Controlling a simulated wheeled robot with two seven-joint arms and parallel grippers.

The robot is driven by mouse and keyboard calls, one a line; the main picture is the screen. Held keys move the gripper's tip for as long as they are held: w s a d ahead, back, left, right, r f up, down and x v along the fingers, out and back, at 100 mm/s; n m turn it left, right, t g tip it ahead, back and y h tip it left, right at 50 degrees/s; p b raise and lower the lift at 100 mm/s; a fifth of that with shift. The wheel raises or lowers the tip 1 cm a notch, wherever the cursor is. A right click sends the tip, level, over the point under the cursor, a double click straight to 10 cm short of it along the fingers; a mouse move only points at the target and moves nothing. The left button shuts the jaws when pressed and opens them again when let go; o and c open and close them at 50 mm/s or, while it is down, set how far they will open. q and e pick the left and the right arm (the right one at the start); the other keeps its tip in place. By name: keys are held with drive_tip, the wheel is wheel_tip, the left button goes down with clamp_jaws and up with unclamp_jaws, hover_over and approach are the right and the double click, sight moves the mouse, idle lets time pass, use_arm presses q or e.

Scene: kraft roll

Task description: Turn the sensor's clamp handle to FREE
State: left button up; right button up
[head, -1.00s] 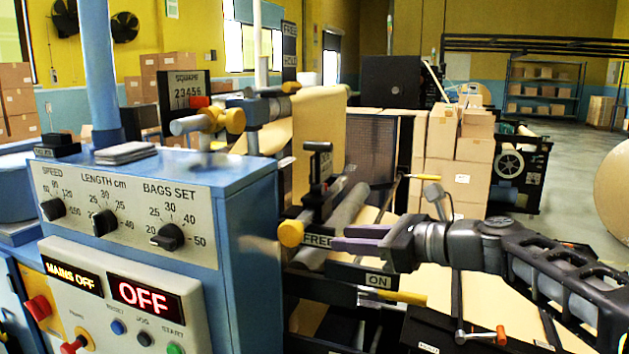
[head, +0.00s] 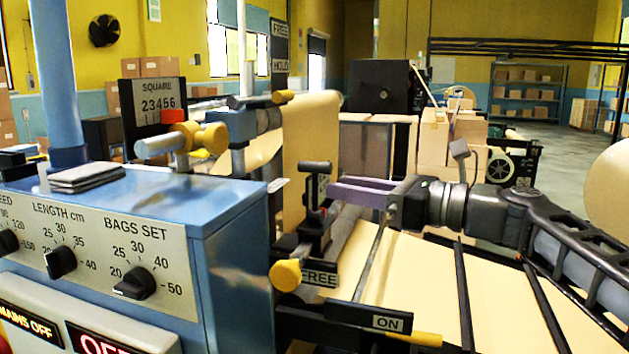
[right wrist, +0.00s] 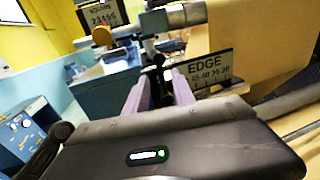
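The edge sensor's black upright piece with a short bar on top (head: 316,168), which looks like the clamp handle, stands above the roller at mid-picture in the head view. The sensor's EDGE scale plate (right wrist: 205,72) shows in the right wrist view. My right gripper (head: 330,190) reaches in from the right, its purple fingers level with the black piece. In the right wrist view the fingers (right wrist: 160,90) are apart, with a black knobbed piece (right wrist: 158,64) showing between them; I cannot tell if they touch it. A FREE label (head: 319,279) sits lower down. My left gripper is out of view.
A yellow knob (head: 285,274) sits left of the FREE label. An ON label (head: 387,322) and yellow lever (head: 415,339) are below. The blue control cabinet (head: 235,200) stands close on the left. Kraft paper (head: 420,265) runs beneath my right arm.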

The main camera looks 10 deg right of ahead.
sight(314, 219)
drive_tip(key=p+x, duration=0.1)
drive_tip(key=x, duration=0.5)
drive_tip(key=shift+w+a, duration=0.15)
drive_tip(key=shift+a, duration=0.05)
clamp_jaws()
idle(1.2)
